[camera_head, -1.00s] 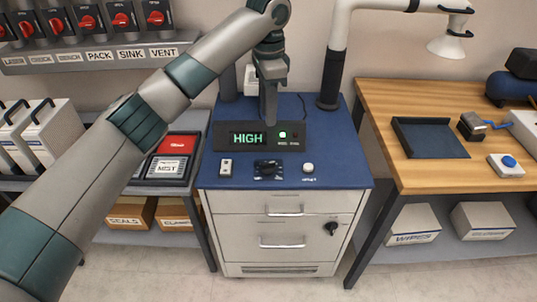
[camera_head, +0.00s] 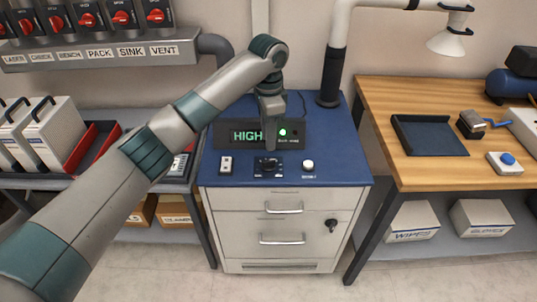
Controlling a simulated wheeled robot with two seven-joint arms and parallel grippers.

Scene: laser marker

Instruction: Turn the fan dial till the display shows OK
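The display (camera_head: 244,135) on the dark panel at the back of the blue-topped cabinet reads HIGH in green. A green lamp (camera_head: 283,133) glows to its right. A black dial (camera_head: 267,163) sits on the blue top in front of the display, between a white switch plate (camera_head: 226,165) and a white round knob (camera_head: 308,165). My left gripper (camera_head: 270,146) points down just above the dial and partly covers the display's right end. Its fingers look close together, but I cannot tell whether they are shut or touch the dial. My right gripper is not in view.
A wooden bench (camera_head: 375,98) with a dark tray (camera_head: 430,137) stands at right. A white extraction arm (camera_head: 336,45) rises behind the cabinet. Red rotary switches (camera_head: 121,18) line the upper left wall. The front of the blue top (camera_head: 340,175) is clear.

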